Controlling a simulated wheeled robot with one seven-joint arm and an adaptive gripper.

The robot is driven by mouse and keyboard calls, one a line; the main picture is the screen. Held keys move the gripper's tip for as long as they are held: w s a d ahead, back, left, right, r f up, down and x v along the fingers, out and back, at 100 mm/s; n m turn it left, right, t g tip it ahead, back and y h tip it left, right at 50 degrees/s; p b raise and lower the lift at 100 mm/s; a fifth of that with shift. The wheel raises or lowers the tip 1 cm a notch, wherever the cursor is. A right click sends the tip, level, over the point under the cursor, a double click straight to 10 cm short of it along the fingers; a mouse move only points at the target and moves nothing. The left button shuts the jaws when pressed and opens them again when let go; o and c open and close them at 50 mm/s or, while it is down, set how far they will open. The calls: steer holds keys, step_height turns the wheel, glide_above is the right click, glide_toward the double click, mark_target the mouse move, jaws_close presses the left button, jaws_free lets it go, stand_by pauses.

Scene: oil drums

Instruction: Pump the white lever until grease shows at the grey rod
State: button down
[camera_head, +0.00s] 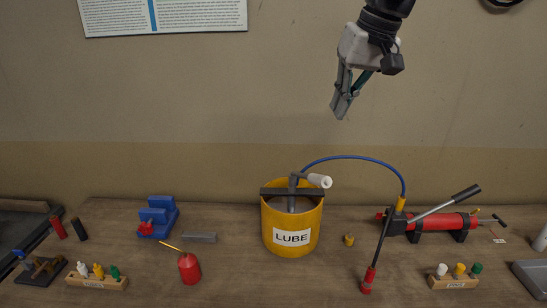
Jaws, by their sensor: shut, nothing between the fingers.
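The white lever (319,180) is a short white grip on the dark pump head of the yellow LUBE bucket (291,223), and it points right. My gripper (340,106) is shut and empty, high above and a little right of the bucket, in front of the wall and apart from everything. A blue hose (352,157) arcs from the bucket's pump to a yellow fitting (400,204). A thin dark rod (382,243) slants down from there to a red foot (367,283). I cannot tell surely which part is the grey rod, and I make out no grease.
A red cylinder (430,224) with a long grey lever (440,206) lies at the right. Blue blocks (157,217), a red oil can (190,268) and bottle racks (97,281) stand on the wooden bench (240,285). The air around my gripper is free.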

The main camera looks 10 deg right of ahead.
steer(key=shift+a+r, duration=0.15)
steer(key=shift+r, duration=0.2)
steer(key=p, duration=0.2)
glide_toward(309, 176)
step_height(309, 176, down, 3)
steer(key=w+d, duration=0.1)
steer(key=w, duration=0.2)
steer(key=shift+s+f, duration=0.5)
steer(key=shift+f, duration=0.05)
steer(key=s+f, duration=0.4)
steer(key=f, duration=0.3)
steer(key=shift+d+f, duration=0.2)
steer(key=shift+d, duration=0.15)
